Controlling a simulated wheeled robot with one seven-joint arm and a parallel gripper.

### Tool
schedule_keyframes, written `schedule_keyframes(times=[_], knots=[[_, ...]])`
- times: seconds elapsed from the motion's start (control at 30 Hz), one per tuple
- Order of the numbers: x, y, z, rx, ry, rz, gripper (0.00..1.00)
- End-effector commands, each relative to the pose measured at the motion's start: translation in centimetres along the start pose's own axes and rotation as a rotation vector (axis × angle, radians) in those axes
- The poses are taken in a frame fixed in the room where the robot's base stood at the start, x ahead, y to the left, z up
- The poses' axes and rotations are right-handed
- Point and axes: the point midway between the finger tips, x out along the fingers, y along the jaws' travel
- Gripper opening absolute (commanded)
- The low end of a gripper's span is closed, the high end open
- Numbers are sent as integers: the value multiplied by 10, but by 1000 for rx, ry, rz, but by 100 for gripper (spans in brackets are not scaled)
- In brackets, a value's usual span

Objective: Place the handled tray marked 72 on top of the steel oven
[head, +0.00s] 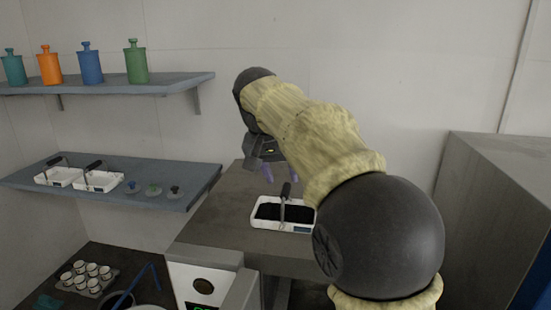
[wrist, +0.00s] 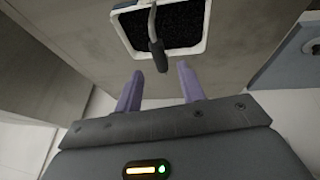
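A white handled tray (head: 256,222) with dark granular filling sits on a grey surface in the middle of the head view. Its dark upright handle (head: 284,205) rises over it, and a small label shows on its front side, too small to read. In the wrist view the tray (wrist: 197,47) lies ahead of the fingertips, its handle (wrist: 158,55) pointing toward the gap. My gripper (head: 261,169) is above and behind the tray, empty, with its purple fingers apart (wrist: 159,78). Which body is the steel oven I cannot tell for certain; a large grey box (head: 500,190) stands at right.
Two more white handled trays (head: 60,178) and several small knobbed discs (head: 154,190) are on the lower shelf (head: 205,178). Coloured bottles (head: 136,64) stand on the upper shelf. A pale machine (head: 200,278) is at the front; cups (head: 80,267) sit lower left.

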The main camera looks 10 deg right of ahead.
Motion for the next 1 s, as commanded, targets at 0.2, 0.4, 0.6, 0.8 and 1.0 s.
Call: schedule_keyframes(times=[0.2,0.4,0.6,0.8,1.0], knots=[[-38,-1,-1,0,3,-1,39],[-57,0,0,0,1,0,39],[-59,0,0,0,0,0,39],[-58,0,0,0,0,0,39],[-58,0,0,0,0,0,39]])
